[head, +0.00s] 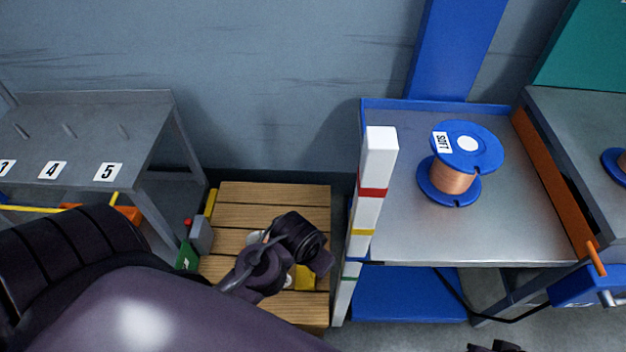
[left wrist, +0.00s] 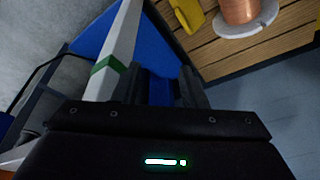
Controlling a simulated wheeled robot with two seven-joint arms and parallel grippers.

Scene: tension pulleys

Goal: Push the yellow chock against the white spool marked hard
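The yellow chock (left wrist: 188,14) lies on the wooden slats, close beside a white spool (left wrist: 262,22) wound with copper, at the top of the left wrist view. In the head view my left arm covers most of both; part of the yellow chock (head: 304,278) and white bits of the spool (head: 288,282) show. The spool's marking is not readable. My left gripper (head: 318,262) is above the slats; its fingers (left wrist: 170,90) look apart with nothing between them. A dark piece at the bottom edge (head: 495,346) may be my right gripper.
A white post with coloured bands (head: 378,160) stands at the slats' right side. A blue spool marked SOFT (head: 467,145) stands on the metal table (head: 540,225). A grey numbered bench (head: 75,130) is at left. A green and grey device (head: 200,233) borders the slats.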

